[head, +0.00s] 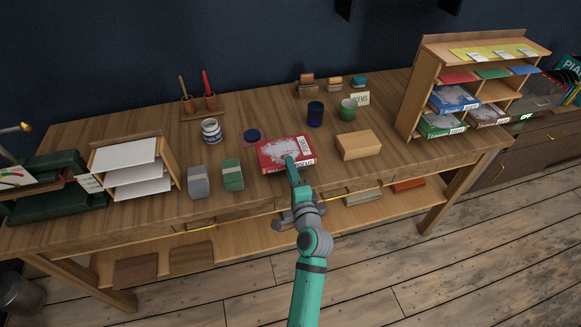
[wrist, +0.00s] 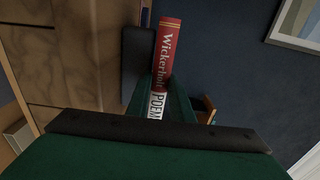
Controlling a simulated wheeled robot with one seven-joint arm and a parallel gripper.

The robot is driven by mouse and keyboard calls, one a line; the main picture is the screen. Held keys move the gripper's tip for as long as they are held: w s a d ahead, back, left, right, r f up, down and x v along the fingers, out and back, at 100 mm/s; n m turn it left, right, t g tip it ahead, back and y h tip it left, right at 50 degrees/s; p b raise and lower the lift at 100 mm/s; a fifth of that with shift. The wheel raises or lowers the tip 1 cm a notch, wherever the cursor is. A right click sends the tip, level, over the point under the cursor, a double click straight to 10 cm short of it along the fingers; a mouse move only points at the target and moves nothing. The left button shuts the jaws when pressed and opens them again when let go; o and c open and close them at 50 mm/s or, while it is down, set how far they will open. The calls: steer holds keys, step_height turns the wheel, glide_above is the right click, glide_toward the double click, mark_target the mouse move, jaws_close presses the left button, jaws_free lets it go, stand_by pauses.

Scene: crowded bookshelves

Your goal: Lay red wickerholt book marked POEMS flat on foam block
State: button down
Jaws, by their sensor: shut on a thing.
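The red Wickerholt book (head: 280,150) is in the head view with its pale-patterned cover facing up, near the table's front middle. Its red spine with the white POEMS label also shows in the wrist view (wrist: 167,50). My gripper (head: 291,167) is shut on the book at its near, spine side; the fingers hide part of it. Whether the book touches the table or is slightly above it, I cannot tell. A tan block (head: 358,145), which looks like the foam block, sits just right of the book with its top bare.
A POEMS card (head: 359,99), a green mug (head: 348,110) and a dark blue cup (head: 315,114) stand behind the block. Green (head: 232,174) and grey (head: 198,182) blocks stand left of the book. A shelf unit (head: 422,85) is at the right.

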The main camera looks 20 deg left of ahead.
steer(key=c, duration=1.6)
jaws_free()
steer(key=shift+w, duration=0.1)
steer(key=shift+o, duration=0.2)
steer(key=shift+d, duration=0.1)
